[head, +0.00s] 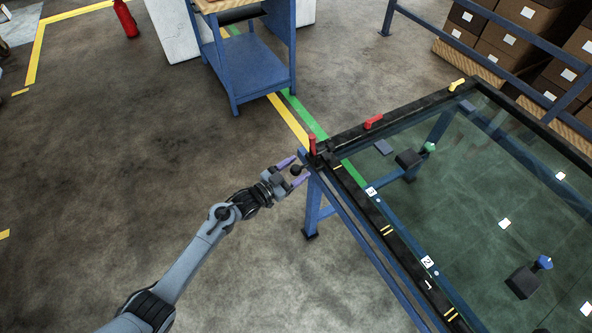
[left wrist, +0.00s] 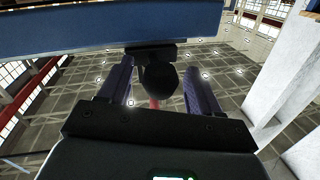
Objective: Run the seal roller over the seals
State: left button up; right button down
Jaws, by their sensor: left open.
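A glass pane (head: 470,190) lies in a frame with black seal strips (head: 345,172) along its edges, on a blue trolley. At the frame's near left corner is a small dark fitting with a black round knob (head: 296,170), probably the seal roller; a red upright piece (head: 312,145) stands beside it. My left gripper (head: 298,168) is at this corner, its purple fingers open on either side of the knob. In the left wrist view the dark knob (left wrist: 159,80) shows between the fingers, with gaps on both sides. My right gripper is out of view.
A red clamp (head: 373,121) and a yellow clamp (head: 457,84) sit on the far rail. Dark blocks with a green knob (head: 430,147) and a blue knob (head: 543,263) are on the glass. A blue cart (head: 250,78) stands behind.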

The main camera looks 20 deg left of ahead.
pick_arm(q)
jog(key=shift+w, duration=0.1)
grip_shut()
dwell(0.4)
jog(key=shift+d, duration=0.1)
